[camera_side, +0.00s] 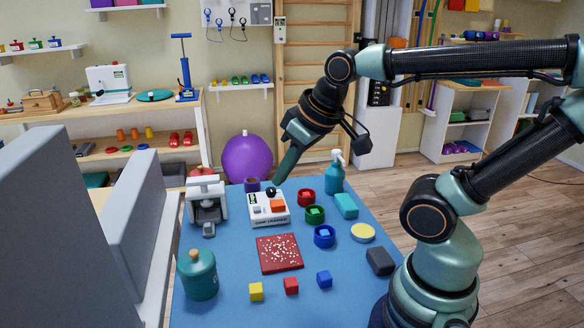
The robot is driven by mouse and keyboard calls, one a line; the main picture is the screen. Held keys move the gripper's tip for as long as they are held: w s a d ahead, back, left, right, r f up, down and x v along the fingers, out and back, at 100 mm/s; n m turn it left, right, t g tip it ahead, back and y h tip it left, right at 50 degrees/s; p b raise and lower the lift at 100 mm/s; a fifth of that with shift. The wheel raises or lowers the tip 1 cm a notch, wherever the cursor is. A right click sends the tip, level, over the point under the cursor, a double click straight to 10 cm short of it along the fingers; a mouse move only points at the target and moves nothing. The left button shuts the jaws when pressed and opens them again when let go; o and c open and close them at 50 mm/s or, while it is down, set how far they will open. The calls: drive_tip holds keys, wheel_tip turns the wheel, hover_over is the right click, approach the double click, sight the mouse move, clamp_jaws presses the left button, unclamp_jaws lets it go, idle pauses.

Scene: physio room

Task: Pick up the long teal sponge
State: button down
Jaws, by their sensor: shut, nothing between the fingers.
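The long teal sponge (346,206) lies on the blue table (215,235) at the right, in front of the teal spray bottle (334,180). My gripper (278,180) is shut and empty. It points down and to the left, with its tips just above or behind the white box (259,217) in the picture; I cannot tell if they touch anything. The sponge is to the right of the tips and lower in the picture, clearly apart from them.
A red dotted board (279,254), small cubes and a teal canister (197,275) fill the front.

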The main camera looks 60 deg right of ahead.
drive_tip(key=shift+c, duration=0.3)
unclamp_jaws()
drive_tip(key=n+g, duration=0.6)
drive_tip(key=n, duration=2.3)
hover_over(346, 201)
wheel_tip(346, 201, down, 12)
wheel_tip(346, 201, down, 6)
drive_tip(key=shift+s+d+r, duration=0.15)
drive_tip(key=shift+r, duration=0.1)
drive_tip(key=shift+w+f, duration=0.2)
drive_tip(key=shift+f, duration=2.9)
